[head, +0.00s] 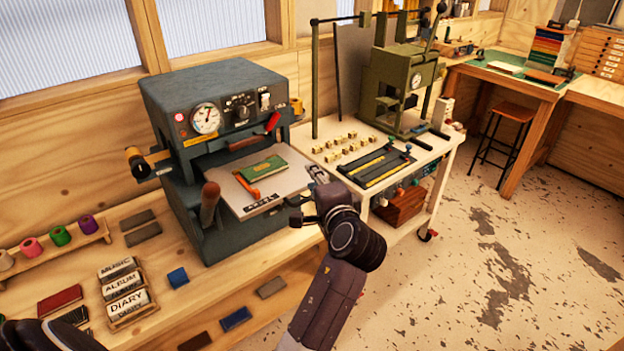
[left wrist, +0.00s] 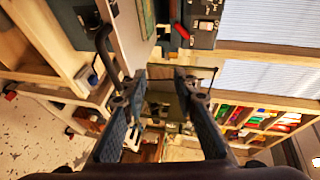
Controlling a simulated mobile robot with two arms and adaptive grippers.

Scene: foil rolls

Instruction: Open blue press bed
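The blue-grey press (head: 215,110) stands on the wooden bench, with a round gauge on its front. Its light flat bed (head: 285,181) sticks out at the front, and a green book (head: 262,167) and an orange-handled tool (head: 248,188) lie on it. A brown handle (head: 210,203) stands at the bed's left side. My left gripper (head: 314,178) is at the bed's right edge; contact cannot be told. In the left wrist view its fingers (left wrist: 157,88) are apart with nothing between them. A dark curved bar (left wrist: 103,58) shows beside one finger. My right gripper is not in view.
A white cart (head: 440,155) with a green press (head: 395,85) stands close on the right. Stamp blocks (head: 122,283), a blue block (head: 177,277) and thread spools (head: 60,236) are on the bench at left. Floor (head: 480,260) is free at right.

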